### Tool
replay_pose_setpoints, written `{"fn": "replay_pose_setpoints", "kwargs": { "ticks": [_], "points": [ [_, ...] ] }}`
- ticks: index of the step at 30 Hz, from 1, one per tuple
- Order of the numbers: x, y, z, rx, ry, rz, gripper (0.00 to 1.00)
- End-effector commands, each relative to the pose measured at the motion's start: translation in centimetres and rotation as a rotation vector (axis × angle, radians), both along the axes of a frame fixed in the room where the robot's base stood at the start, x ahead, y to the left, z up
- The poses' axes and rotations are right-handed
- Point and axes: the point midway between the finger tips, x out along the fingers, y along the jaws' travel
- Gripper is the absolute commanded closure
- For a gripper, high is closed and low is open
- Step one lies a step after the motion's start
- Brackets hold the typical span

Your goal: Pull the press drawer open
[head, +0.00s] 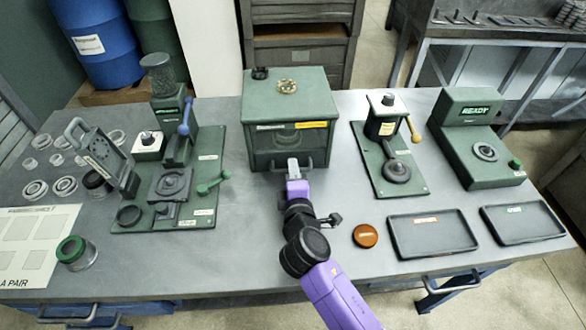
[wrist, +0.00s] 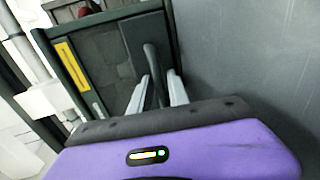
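The green press box (head: 290,95) stands at the back middle of the table, with its dark drawer front (head: 268,161) low on the face towards me. The drawer front looks about flush with the box. My gripper (head: 293,166) reaches the drawer front from the near side. In the wrist view the dark drawer handle (wrist: 152,68) lies between the two pale fingers of my gripper (wrist: 158,83). The fingers are apart, one on each side of the handle, with a gap showing on the right. Whether the left finger touches the handle is hard to tell.
A green fixture board (head: 205,205) stands left of the box, and another fixture (head: 370,165) right of it. An orange-brown disc (head: 365,236) and a dark tray (head: 432,250) lie right of my arm.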

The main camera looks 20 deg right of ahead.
Motion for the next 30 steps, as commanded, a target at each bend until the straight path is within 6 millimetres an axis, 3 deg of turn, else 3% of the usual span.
{"fn": "replay_pose_setpoints", "kwargs": {
  "ticks": [10,11,14,30],
  "points": [
    [0.58,-0.2,-0.13,0.001,0.0,0.001,0.78],
    [0.57,-0.2,-0.13,0.001,0.0,0.001,0.8],
    [0.56,-0.19,-0.13,0.001,0.0,0.001,1.0],
    [0.54,-0.19,-0.14,0.001,0.0,0.001,1.0]
  ]
}}
